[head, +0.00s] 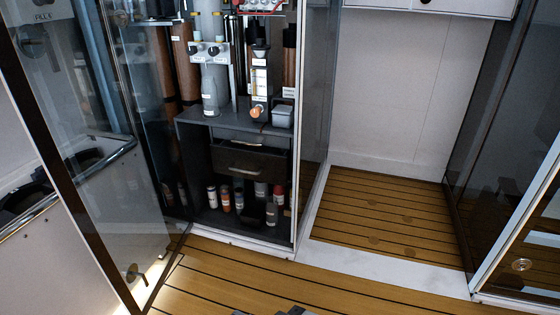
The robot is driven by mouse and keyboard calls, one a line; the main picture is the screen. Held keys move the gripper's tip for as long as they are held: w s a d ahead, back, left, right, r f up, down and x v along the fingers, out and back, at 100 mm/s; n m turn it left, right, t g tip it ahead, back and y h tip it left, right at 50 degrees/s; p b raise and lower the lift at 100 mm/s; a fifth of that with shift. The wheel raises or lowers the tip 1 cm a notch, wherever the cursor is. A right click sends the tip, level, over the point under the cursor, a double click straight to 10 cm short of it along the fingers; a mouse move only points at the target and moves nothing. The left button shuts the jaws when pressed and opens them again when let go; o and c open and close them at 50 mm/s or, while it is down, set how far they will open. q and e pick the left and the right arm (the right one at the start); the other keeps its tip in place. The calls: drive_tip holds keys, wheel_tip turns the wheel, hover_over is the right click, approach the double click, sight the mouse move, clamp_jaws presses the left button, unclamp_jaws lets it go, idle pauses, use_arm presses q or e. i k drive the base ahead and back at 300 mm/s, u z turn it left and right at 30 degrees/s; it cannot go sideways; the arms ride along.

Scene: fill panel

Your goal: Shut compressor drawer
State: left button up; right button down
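A dark cabinet (193,158) stands behind an open glass door, left of centre. Two drawer fronts show under its top. The upper one (226,134) looks flush, with a thin handle. The dark drawer (268,172) below it has a pale bar handle (243,171) and appears pulled out, with a dark inside showing above its front edge. No label marks which is the compressor drawer. Neither gripper is in view. A small grey piece at the bottom edge is probably part of me.
The open glass door (100,150) stands left of the cabinet. Several small bottles (225,198) stand under the drawer. Gauges and cylinders (210,90) stand on top. Wooden floor (215,275) in front is clear. An empty glass-walled stall (385,210) is at right.

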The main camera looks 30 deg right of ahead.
sight(228, 158)
drive_tip(key=z, duration=0.4)
drive_tip(key=i, duration=0.7)
drive_tip(key=u, duration=0.65)
drive_tip(key=i, duration=0.5)
drive_tip(key=z, duration=0.05)
